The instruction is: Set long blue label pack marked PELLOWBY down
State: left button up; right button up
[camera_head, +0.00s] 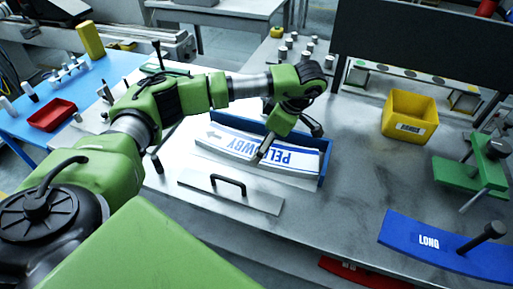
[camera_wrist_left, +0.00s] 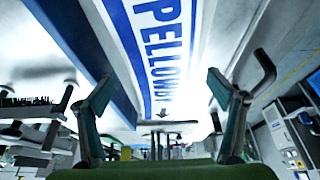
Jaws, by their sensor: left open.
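The long label pack marked PELLOWBY (camera_head: 230,144) is white with blue lettering and a blue edge stripe. It lies along a blue open-fronted holder (camera_head: 325,165) on the grey bench; whether it rests fully on the floor of the holder I cannot tell. My left gripper (camera_head: 290,142) is over the right half of the pack, its fingers spread. In the left wrist view the pack (camera_wrist_left: 165,45) runs between the spread fingers of the gripper (camera_wrist_left: 160,85), with a gap visible on both sides. The arm hides part of the holder's back wall. My right gripper is not in view.
A grey plate with a black handle (camera_head: 255,198) lies in front of the holder. A yellow bin (camera_head: 408,120), a green fixture (camera_head: 470,175) and a blue plate marked LONG (camera_head: 405,232) are to the right. A red tray (camera_head: 52,115) sits on the blue table at left.

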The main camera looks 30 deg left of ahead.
pick_arm(q)
jog(key=x, duration=0.3)
jog(key=shift+s+a+p, duration=0.1)
jog(key=shift+p, duration=0.25)
jog(key=c, duration=1.9)
